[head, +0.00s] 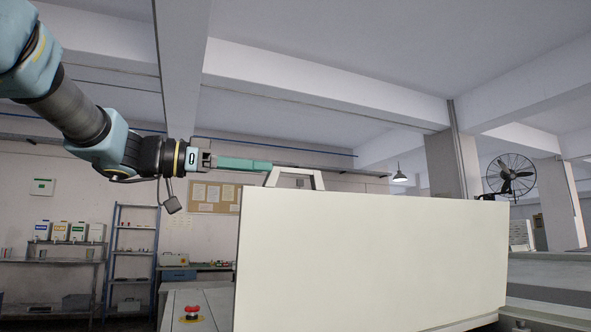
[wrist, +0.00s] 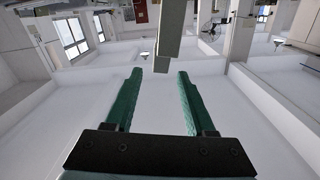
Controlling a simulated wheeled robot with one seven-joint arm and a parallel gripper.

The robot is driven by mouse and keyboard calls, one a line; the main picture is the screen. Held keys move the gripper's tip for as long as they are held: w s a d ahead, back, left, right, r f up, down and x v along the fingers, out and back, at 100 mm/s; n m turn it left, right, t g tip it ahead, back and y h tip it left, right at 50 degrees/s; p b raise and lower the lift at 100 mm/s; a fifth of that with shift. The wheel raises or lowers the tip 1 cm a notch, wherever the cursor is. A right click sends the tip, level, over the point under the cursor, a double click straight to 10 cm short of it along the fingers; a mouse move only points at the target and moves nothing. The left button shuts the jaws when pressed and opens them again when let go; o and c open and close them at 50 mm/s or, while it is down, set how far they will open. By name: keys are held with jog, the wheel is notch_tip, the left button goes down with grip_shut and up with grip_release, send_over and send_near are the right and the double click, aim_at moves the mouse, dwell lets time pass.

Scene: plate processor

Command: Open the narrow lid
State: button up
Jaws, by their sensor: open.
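A large pale panel (head: 370,265) of the plate processor fills the lower middle of the head view. A light grey handle (head: 293,178) rises above its top left edge, and I cannot tell which lid it belongs to. My gripper (head: 268,165) reaches in from the left at the handle's height, its tips close to the handle's left side. In the wrist view the two green fingers (wrist: 159,72) are apart with nothing held between them. A grey bar (wrist: 172,30), apparently the handle, stands just ahead of the gap. The lid's outline is not clear in either view.
A red emergency button (head: 192,311) sits on a grey top left of the panel. A shelf rack (head: 133,255) and bench with containers (head: 70,231) stand by the back wall. A black fan (head: 510,175) is at the right.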

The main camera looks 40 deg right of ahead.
aim_at(311, 172)
jog(key=p+x, duration=0.1)
jog(key=x, duration=0.7)
jog(key=shift+d+p, duration=0.4)
jog(key=shift+c, duration=0.2)
grip_shut()
dwell(0.7)
